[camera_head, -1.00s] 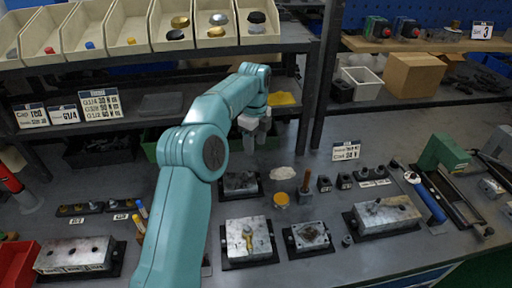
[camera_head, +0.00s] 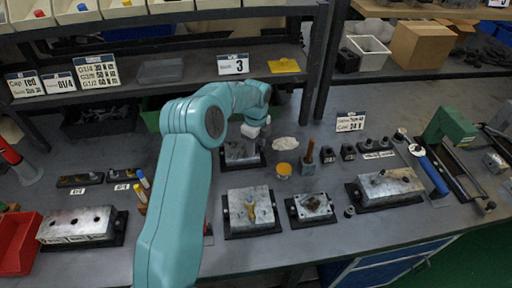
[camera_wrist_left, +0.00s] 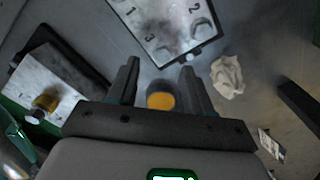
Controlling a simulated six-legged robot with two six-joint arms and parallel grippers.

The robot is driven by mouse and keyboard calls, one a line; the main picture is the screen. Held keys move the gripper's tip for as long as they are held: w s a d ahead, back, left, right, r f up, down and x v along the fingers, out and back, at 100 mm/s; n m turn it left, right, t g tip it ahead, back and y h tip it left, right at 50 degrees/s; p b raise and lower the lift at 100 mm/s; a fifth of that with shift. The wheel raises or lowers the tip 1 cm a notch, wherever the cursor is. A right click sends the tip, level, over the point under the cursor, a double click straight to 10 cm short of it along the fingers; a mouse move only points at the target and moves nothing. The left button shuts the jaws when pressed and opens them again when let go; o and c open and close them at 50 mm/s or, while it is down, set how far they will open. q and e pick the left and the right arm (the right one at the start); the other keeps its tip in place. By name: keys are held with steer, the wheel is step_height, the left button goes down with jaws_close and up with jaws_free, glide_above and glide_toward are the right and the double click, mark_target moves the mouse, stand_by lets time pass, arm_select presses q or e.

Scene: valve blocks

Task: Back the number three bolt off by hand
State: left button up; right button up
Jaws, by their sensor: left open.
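The grey metal block (camera_wrist_left: 165,25) stamped 1, 2 and 3 shows at the top of the left wrist view. A bolt head (camera_wrist_left: 202,28) sits beside the 2. Near the 3, a bolt is hard to make out at the block's lower edge. In the head view the block (camera_head: 240,153) lies on the bench, partly by my arm's end. My left gripper (camera_wrist_left: 160,80) is open and empty, fingers pointing toward the block's near side; it shows small in the head view (camera_head: 252,130). Its height above the block is unclear. My right gripper is not in view.
An orange-topped jar (camera_wrist_left: 160,97) shows between my fingers' bases in the wrist view. A crumpled white rag (camera_wrist_left: 227,77) lies right of them. A block with a brass fitting (camera_head: 250,207) and other blocks stand nearer. A shelf post (camera_head: 323,70) rises behind.

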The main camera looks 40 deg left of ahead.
arm_select(q)
steer(key=shift+a+f, duration=0.2)
steer(key=shift+f, duration=0.85)
steer(key=shift+w+d+f, duration=0.1)
steer(key=shift+w+f, duration=0.1)
steer(key=shift+f, duration=0.1)
steer(key=shift+s+r, duration=0.1)
steer(key=shift+s, duration=0.1)
